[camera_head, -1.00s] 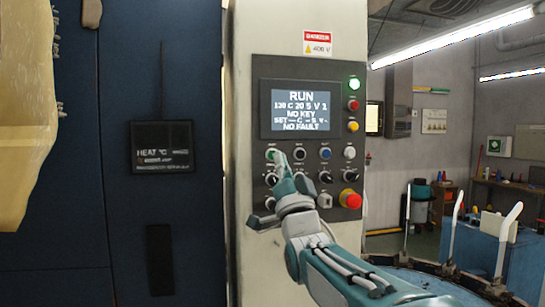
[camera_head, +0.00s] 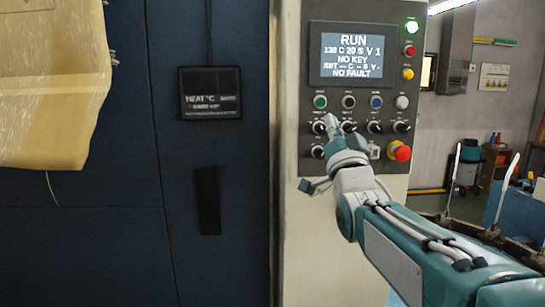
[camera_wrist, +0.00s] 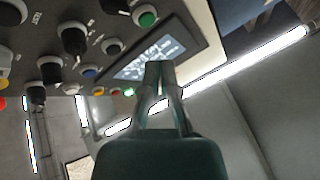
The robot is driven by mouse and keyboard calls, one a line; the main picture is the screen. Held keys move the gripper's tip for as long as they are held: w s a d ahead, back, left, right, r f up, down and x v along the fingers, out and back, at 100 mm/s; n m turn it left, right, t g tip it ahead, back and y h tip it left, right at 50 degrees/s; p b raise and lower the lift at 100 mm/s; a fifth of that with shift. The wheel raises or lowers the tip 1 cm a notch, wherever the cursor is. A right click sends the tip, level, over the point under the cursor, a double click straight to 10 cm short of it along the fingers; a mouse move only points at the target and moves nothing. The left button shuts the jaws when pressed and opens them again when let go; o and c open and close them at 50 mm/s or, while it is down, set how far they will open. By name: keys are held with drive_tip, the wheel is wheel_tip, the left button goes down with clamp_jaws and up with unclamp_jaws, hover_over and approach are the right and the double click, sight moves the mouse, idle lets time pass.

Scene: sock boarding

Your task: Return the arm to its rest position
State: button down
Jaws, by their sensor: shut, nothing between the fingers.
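My gripper (camera_head: 331,122) is in front of the lower knobs of the control panel (camera_head: 318,28) in the head view. Its fingers are together and hold nothing. My arm reaches in from the lower right. In the wrist view the shut fingertips (camera_wrist: 160,66) overlap the edge of the panel's screen, with the green button (camera_wrist: 146,17) above them to the left. The green button also shows in the head view (camera_head: 320,101), just above the fingertips. Whether the fingertips touch the panel cannot be told.
The screen (camera_head: 350,53) reads RUN and NO FAULT. A red emergency knob (camera_head: 400,152) sits right of my gripper. A dark blue cabinet (camera_head: 90,240) with a heat display (camera_head: 210,93) stands left. A blue bin (camera_head: 538,215) is at the right.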

drive_tip(key=s+f+n+g, duration=0.3)
drive_tip(key=s+f+g, duration=0.6)
drive_tip(key=s+f, duration=0.5)
drive_tip(key=s+f+n+g+h, duration=0.1)
drive_tip(key=s+f+n+g, duration=0.2)
drive_tip(key=s+f+g, duration=0.7)
drive_tip(key=s+f, duration=0.3)
drive_tip(key=f, duration=0.7)
drive_tip(key=shift+s+f, duration=0.3)
drive_tip(key=shift+s, duration=0.05)
drive_tip(key=shift+a, duration=0.1)
